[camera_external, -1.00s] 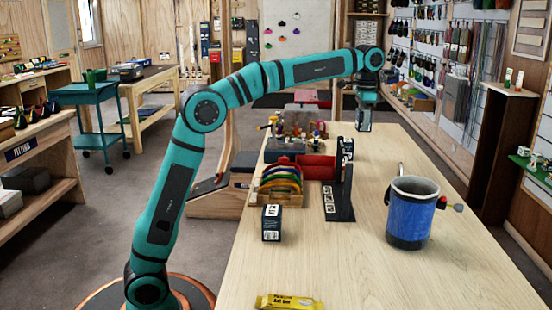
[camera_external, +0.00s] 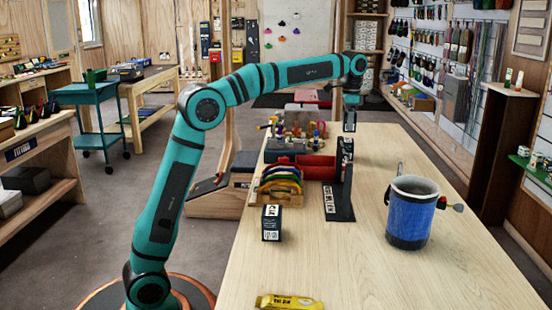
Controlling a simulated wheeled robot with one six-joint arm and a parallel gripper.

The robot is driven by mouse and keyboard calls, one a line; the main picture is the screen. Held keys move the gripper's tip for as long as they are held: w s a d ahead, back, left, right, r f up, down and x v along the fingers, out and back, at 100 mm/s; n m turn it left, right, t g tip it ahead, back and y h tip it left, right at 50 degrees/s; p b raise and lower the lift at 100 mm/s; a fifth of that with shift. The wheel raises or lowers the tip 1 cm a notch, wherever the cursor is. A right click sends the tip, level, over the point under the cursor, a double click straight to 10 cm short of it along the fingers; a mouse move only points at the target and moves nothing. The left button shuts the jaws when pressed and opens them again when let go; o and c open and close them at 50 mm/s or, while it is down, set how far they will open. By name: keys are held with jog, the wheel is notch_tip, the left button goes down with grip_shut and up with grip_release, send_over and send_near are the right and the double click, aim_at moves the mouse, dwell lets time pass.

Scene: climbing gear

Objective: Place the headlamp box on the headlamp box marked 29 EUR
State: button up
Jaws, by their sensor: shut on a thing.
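My gripper (camera_external: 350,103) is over the far part of the table, shut on a small dark headlamp box (camera_external: 349,123) that hangs below it. In the picture the held box is just above a second dark box (camera_external: 346,147) with white print, behind the black upright stand. I cannot tell whether the two touch. A third dark box with a white label (camera_external: 271,222) stands upright at the table's near left. The labels are too small to read, so I cannot tell which box is marked 29 EUR.
A wooden rack with coloured curved pieces (camera_external: 280,187), a red bin (camera_external: 318,167) and a black stand (camera_external: 338,200) are mid-table. The table's near middle is clear.

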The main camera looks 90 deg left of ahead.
jog(key=shift+f, duration=1.75)
jog(key=o, duration=1)
jog(key=shift+f, duration=0.1)
notch_tip(320, 180, up, 12)
jog(key=shift+f, duration=0.1)
jog(key=shift+r, duration=0.25)
